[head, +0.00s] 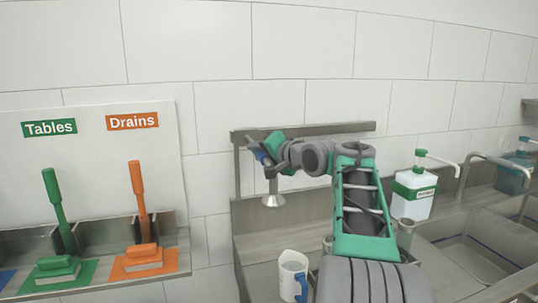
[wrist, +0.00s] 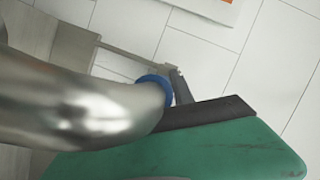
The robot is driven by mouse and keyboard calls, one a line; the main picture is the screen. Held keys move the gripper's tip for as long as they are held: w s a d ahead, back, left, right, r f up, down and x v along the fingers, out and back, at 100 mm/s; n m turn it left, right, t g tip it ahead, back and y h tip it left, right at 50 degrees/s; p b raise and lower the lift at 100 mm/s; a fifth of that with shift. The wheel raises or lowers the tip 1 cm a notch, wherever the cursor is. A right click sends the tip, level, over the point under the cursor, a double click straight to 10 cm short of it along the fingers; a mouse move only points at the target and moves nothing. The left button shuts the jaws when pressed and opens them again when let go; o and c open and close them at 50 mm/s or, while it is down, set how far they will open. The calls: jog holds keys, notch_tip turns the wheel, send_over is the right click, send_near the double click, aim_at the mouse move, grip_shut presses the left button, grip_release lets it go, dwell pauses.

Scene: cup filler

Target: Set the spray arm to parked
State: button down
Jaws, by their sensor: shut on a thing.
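The spray arm (head: 272,199) hangs below my gripper in the head view, with its flared metal head pointing down over the counter. My gripper (head: 265,155) is at the upper end of this arm, in front of the wall shelf, and is shut on it. In the wrist view the spray arm is a thick, shiny metal tube (wrist: 85,108) with a blue collar (wrist: 155,84). A green finger with a dark pad (wrist: 205,112) lies against the collar end. My gripper hides the spray arm's upper part and its mount in the head view.
A metal wall shelf (head: 300,130) runs behind my gripper. A white jug with a blue handle (head: 292,270) stands below on the counter. A soap pump bottle (head: 413,192) and sinks (head: 470,255) are on the right. Green and orange brushes (head: 139,195) stand in a rack on the left.

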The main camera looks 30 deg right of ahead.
jog(key=shift+a, duration=0.15)
jog(key=c, duration=1.5)
grip_release()
jog(key=shift+o, duration=0.9)
jog(key=shift+w+a, duration=0.1)
jog(key=shift+a, duration=0.15)
jog(key=shift+o, duration=1.1)
jog(key=shift+d, duration=0.2)
jog(key=b+v, duration=0.1)
jog(key=v, duration=0.7)
